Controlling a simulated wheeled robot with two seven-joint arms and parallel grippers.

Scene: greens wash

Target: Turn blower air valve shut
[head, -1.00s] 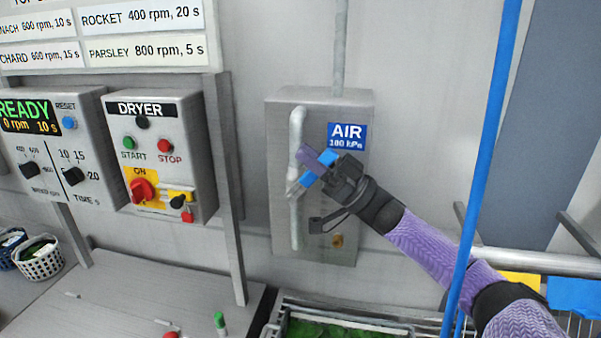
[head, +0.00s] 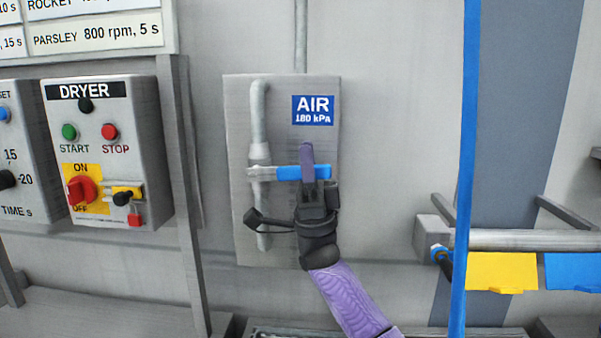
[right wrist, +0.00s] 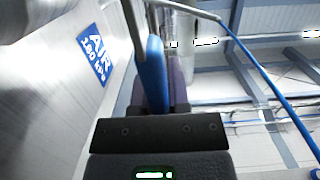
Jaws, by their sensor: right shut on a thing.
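The blower air valve sits on a grey wall panel (head: 237,180) with a blue AIR 180 kPa label (head: 313,110). Its blue lever (head: 288,173) points right, level and crosswise to the vertical grey pipe (head: 258,115). My right gripper (head: 307,165) is shut on the outer part of the lever, its purple fingers above and below it. In the right wrist view the blue lever (right wrist: 155,75) stands between the fingers (right wrist: 160,95). My left gripper is not in view.
A dryer control box (head: 105,150) with a red switch is on the left. A blue hose (head: 466,150) hangs at the right, before a rail (head: 530,240) with yellow (head: 502,272) and blue pieces (head: 572,271). The wall between panel and hose is clear.

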